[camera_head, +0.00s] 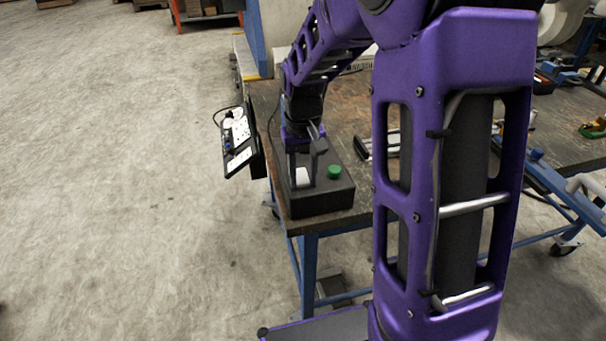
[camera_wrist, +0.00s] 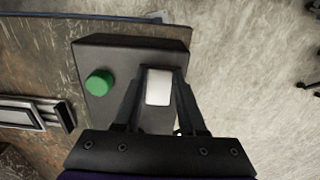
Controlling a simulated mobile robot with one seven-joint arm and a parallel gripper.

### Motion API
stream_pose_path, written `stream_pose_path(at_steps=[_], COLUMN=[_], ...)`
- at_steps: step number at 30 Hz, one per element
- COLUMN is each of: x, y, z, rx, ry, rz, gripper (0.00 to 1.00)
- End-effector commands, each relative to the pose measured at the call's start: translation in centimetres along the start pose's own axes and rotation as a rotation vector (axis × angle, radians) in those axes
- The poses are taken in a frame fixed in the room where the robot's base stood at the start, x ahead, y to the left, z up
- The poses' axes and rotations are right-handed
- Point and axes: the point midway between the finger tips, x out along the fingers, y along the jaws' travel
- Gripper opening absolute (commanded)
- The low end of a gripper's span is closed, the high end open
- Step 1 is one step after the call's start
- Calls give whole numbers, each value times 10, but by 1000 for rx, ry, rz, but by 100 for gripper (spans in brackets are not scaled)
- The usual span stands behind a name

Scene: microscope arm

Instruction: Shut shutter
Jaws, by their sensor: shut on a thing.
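A dark box (camera_head: 318,202) sits at the near left corner of the workbench. It carries a round green knob (camera_head: 334,172) and a small white block (camera_head: 303,178). In the wrist view the dark box (camera_wrist: 120,52) shows the green knob (camera_wrist: 99,83) at left and the white block (camera_wrist: 159,88) to its right. My gripper (camera_wrist: 162,76) reaches over the box, with its fingers on either side of the white block, shut on it. In the head view my gripper (camera_head: 303,158) is partly hidden by its own fingers and arm. I cannot tell which part is the shutter.
The worn workbench (camera_head: 357,108) has a metal-framed item (camera_wrist: 35,113) beside the box. A panel with white sockets (camera_head: 238,135) hangs at the bench's left side. Open concrete floor (camera_head: 120,180) lies to the left. Another bench with tools stands at the right.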

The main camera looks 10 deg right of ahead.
Motion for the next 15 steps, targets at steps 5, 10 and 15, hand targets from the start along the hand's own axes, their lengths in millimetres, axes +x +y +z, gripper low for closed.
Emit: stream_pose_path(at_steps=[5,10,15], x=[-6,-10,-11], y=[0,0,0], z=[-2,-5,-9], rx=[0,-1,0], ry=[-47,-150,-256], rz=[-1,-1,-1], gripper=[0,0,0])
